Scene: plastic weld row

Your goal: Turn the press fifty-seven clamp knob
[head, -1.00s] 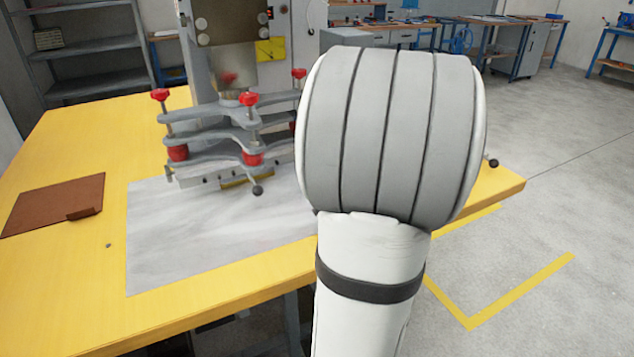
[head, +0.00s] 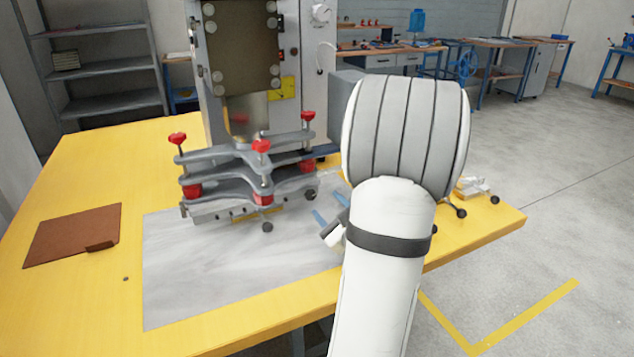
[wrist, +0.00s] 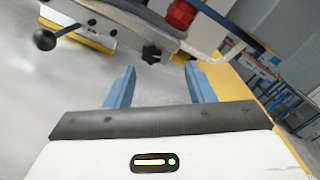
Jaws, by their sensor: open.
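The press (head: 235,110) stands on the yellow table, with a grey clamp fixture (head: 245,165) at its base. Red knobs (head: 261,146) top the fixture posts. In the wrist view a black star-shaped knob (wrist: 151,54) sits on the fixture's lower edge, beside a black ball-ended lever (wrist: 44,39). The ball also shows in the head view (head: 267,227). My gripper (wrist: 160,68) is open and empty, its blue fingers apart, with the star knob just beyond and between the tips in the picture. In the head view its fingers (head: 329,206) show right of the fixture, partly hidden by my arm.
A grey sheet (head: 215,275) covers the table below the fixture. A brown board (head: 72,235) lies at the left. A small white part with black knobs (head: 476,187) is at the table's right end. Shelves (head: 100,62) and workbenches stand behind.

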